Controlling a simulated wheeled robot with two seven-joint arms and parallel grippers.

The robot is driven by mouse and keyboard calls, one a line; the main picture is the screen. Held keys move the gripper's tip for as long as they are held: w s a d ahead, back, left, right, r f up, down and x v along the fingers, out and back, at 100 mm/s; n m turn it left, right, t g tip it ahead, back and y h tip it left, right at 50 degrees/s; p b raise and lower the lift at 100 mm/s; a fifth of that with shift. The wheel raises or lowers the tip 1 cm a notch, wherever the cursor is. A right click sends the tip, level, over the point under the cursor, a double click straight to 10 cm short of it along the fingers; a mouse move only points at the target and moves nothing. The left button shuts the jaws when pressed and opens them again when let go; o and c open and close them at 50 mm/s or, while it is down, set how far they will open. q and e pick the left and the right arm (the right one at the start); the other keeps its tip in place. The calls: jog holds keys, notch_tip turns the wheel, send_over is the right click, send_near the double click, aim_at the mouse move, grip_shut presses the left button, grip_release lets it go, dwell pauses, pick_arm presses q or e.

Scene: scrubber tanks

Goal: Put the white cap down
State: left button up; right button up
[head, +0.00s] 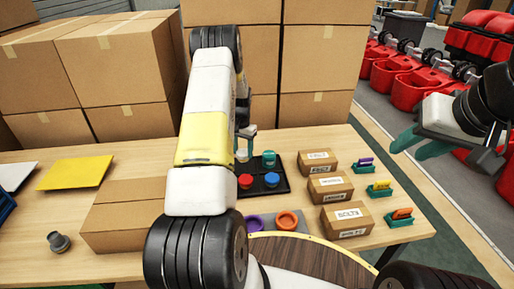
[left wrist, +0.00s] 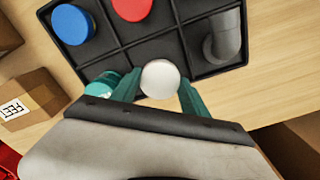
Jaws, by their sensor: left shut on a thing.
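The white cap (left wrist: 160,79) is between the teal fingers of my left gripper (left wrist: 158,92), which is shut on it. In the head view the cap (head: 241,156) shows partly beside my arm, at the far side of the black divided tray (head: 286,187). In the left wrist view the cap overlaps a tray compartment (left wrist: 115,58); its exact height above the tray floor is hard to tell. My right gripper (head: 422,147) is open and empty, off the table's right side.
The tray also holds a red cap (head: 245,181), a blue cap (head: 272,179), a teal cap (head: 269,158) and a grey elbow (left wrist: 224,38). Labelled boxes (head: 330,187) stand to the right. Stacked cartons (head: 320,60) rise behind.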

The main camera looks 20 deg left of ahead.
aim_at(243, 152)
pick_arm(q)
jog(key=shift+f, duration=2.05)
jog(key=shift+f, duration=0.1)
jog(key=o, duration=1.6)
